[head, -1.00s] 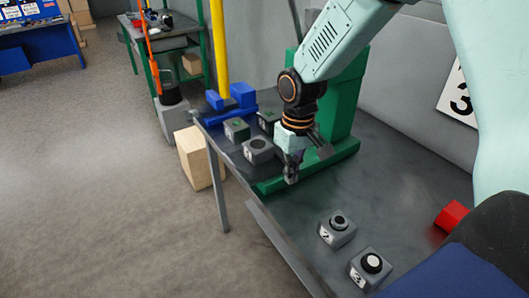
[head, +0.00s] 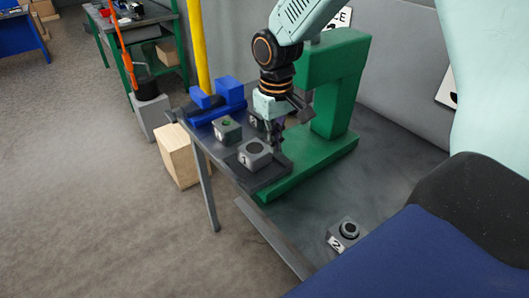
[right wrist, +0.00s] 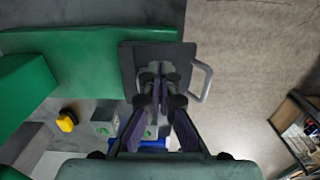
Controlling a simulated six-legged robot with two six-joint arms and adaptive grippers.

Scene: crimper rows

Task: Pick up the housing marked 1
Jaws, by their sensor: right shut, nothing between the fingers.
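The housing marked 1 (head: 256,153) is a grey block with a dark round opening on top. Its label, small in the head view, seems to read 1. It sits at the front of the dark plate beside the green press. My right gripper (head: 277,142) points down just to the right of this housing, shut and empty; I cannot tell if they touch. In the right wrist view the fingers (right wrist: 158,92) are close together over a dark plate (right wrist: 132,68), and I cannot make out the housing there. My left gripper is not in view.
Behind it stand a housing with a green top (head: 228,130) and another grey housing (head: 256,122), near a blue fixture (head: 217,102). The green press (head: 340,95) rises close to the right of the gripper. A housing marked 2 (head: 343,236) stands nearer the front. Bare tabletop (head: 385,165) lies right.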

